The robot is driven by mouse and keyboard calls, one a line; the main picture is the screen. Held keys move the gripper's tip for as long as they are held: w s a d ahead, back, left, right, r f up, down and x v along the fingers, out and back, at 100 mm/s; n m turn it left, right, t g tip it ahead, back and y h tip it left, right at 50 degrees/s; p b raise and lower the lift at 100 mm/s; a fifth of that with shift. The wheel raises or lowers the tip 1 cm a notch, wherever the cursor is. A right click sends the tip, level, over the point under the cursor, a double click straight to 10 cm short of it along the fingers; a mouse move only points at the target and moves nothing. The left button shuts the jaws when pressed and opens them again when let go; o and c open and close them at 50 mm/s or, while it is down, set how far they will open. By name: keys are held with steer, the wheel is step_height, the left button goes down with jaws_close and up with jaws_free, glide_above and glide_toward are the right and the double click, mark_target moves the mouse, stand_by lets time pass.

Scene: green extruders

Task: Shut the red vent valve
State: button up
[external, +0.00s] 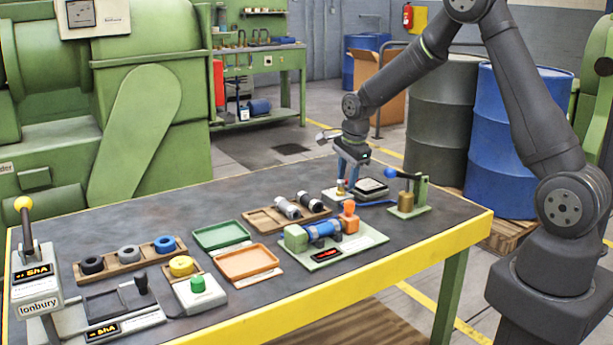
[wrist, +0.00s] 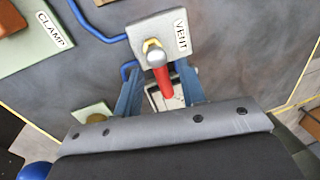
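The vent valve is a pale plate labelled VENT (wrist: 180,38) with a brass fitting and a red handle (wrist: 163,80). In the wrist view the handle points from the fitting down the picture, towards my gripper body. My gripper (wrist: 157,70) is open, with one blue finger on each side of the handle and visible gaps between. In the external view my gripper (external: 348,182) is low over the valve at the back of the bench; the fingers and wrist partly hide the valve there.
A blue pipe (wrist: 98,27) runs to the valve plate. A green stand with a blue-balled lever (external: 408,208) is to the right. A clamp fixture holding a blue cylinder (external: 323,229) is in front. Trays, rings and a green-button box (external: 200,298) lie left.

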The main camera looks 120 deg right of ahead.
steer(key=a+r, duration=0.3)
steer(key=r, duration=1.4)
steer(key=shift+a, duration=0.2)
steer(key=d+f, duration=0.1)
steer(key=f, duration=0.4)
steer(key=d+f, duration=0.1)
steer(key=f, duration=0.5)
steer(key=d+f, duration=0.1)
steer(key=f, duration=0.5)
steer(key=shift+d, duration=0.2)
steer(key=shift+r, duration=0.1)
steer(key=shift+f, duration=0.2)
steer(key=shift+d+r+n+t, duration=0.1)
steer(key=shift+d+n+t, duration=0.15)
steer(key=shift+n, duration=1.1)
steer(key=shift+d+n+t, duration=0.15)
steer(key=shift+n+t, duration=0.1)
steer(key=shift+n, duration=1.1)
steer(key=shift+o, duration=0.3)
